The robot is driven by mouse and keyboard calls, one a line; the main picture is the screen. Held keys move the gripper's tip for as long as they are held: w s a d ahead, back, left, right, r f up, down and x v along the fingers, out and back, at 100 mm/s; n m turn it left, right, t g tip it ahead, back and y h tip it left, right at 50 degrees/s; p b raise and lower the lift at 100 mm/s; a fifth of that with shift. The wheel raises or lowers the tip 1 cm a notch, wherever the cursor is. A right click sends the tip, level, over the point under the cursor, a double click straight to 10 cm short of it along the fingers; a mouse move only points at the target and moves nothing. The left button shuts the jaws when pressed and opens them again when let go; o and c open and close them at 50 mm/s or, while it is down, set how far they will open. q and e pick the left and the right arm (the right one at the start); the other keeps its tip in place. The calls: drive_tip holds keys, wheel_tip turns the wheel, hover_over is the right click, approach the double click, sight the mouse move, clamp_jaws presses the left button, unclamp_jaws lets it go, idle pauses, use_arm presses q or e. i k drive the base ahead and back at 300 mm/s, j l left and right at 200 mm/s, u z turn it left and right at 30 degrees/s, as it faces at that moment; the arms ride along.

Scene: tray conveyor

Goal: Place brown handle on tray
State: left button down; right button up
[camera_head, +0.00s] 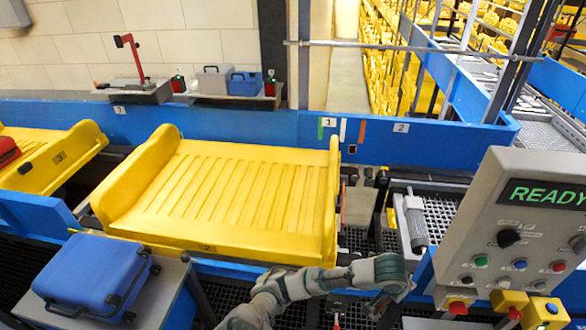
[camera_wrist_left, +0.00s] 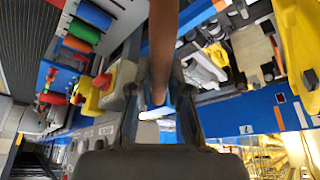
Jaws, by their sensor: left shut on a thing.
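The brown handle (camera_wrist_left: 163,50) is a long brown rod in the left wrist view, running from the top edge down between the fingers. My left gripper (camera_wrist_left: 160,105) is shut on its lower end. In the head view my left gripper (camera_head: 380,303) is at the bottom, right of the tray's front corner and below the control panel; I cannot make out the handle there. The yellow tray (camera_head: 230,190) is ribbed, empty and has raised sides. Part of a yellow tray also shows at the right of the left wrist view (camera_wrist_left: 301,45). My right gripper is not in view.
A grey control panel (camera_head: 510,225) reading READY stands at right, close to my left arm. Another yellow tray (camera_head: 50,160) holds a red item. A blue rail (camera_head: 240,126) runs behind the trays.

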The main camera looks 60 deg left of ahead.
sight(273, 208)
drive_tip(key=i+j, duration=0.1)
drive_tip(key=j, duration=0.8)
drive_tip(key=i+j, duration=0.15)
drive_tip(key=j, duration=0.3)
drive_tip(key=i+j+u, duration=0.1)
drive_tip(key=j, duration=0.35)
drive_tip(key=j+u, duration=0.15)
drive_tip(key=j, duration=0.55)
